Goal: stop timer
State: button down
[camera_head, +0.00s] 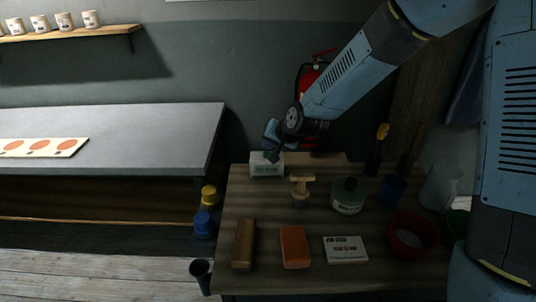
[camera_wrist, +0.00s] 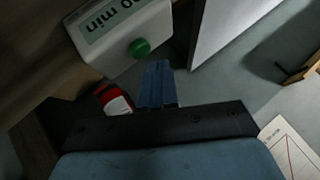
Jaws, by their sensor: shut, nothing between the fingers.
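The timer (camera_head: 266,170) is a small white box at the back left of the wooden table in the head view. In the wrist view the timer (camera_wrist: 112,32) shows a pale display with "min" on it and a round green button (camera_wrist: 139,48). My gripper (camera_head: 271,156) is at the timer's upper edge in the head view. In the wrist view my gripper (camera_wrist: 157,68) has its fingers together and empty, with the tips just beside the green button. I cannot tell whether they touch it.
The wooden table (camera_head: 220,245) also holds a wooden-handled tool (camera_head: 302,187), a green-grey jar (camera_head: 348,197), a red bowl (camera_head: 412,234), a blue cup (camera_head: 392,190), an orange block (camera_head: 294,247), a brown block (camera_head: 244,244) and a white card (camera_head: 346,250). A fire extinguisher (camera_head: 311,78) hangs behind.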

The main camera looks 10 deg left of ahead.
jog(key=shift+r, duration=2.5)
